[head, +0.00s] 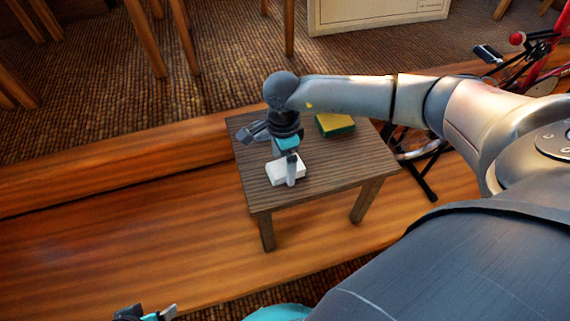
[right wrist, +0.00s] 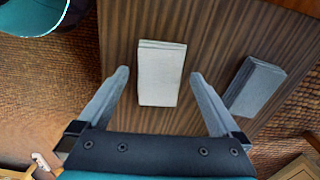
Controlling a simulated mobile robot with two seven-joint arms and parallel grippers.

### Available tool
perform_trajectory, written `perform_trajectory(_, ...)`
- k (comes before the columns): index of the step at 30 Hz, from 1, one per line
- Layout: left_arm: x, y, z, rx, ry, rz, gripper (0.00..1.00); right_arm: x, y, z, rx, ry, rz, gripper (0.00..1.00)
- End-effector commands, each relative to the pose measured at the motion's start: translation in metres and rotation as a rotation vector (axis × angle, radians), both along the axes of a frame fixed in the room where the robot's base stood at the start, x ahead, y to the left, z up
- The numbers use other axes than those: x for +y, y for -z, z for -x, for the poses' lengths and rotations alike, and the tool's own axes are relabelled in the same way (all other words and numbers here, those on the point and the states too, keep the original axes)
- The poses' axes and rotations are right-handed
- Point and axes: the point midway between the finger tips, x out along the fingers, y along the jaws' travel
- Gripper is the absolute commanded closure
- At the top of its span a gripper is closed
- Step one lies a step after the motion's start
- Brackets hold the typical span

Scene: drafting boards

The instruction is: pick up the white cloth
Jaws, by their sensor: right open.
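The white cloth (head: 281,172) is a folded, flat rectangular pad on the small dark wooden table (head: 322,190), near its front left part. In the right wrist view the cloth (right wrist: 161,75) lies between the two fingers, with a gap on each side. My right gripper (head: 285,163) is above the cloth, pointing down, open and empty; it also shows in the right wrist view (right wrist: 159,76). In the head view it hides part of the cloth. Part of my left gripper (head: 147,313) shows at the bottom edge, away from the table; its opening is unclear.
A yellow and green sponge-like block (head: 336,125) lies at the table's back. A grey folded block (right wrist: 256,87) lies beside the cloth. A red bicycle (head: 535,65) stands at the right. Wooden legs (head: 147,38) stand behind the raised wooden step (head: 110,165).

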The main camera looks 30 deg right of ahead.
Motion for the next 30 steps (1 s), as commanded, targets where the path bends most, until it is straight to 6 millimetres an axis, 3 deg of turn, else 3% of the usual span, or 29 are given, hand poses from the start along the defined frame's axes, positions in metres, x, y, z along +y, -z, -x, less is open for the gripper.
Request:
perform_trajectory(12,0.0001,-0.0067,-0.0001,-0.008,0.000,0.000,0.30,0.0000,0.0062,0.0000,0.000,0.000,0.000,0.02)
perform_trajectory(30,0.0000,-0.0061,0.0002,-0.007,-0.001,0.002,0.30,-0.0002,0.0060,-0.0001,0.000,0.001,0.000,0.70)
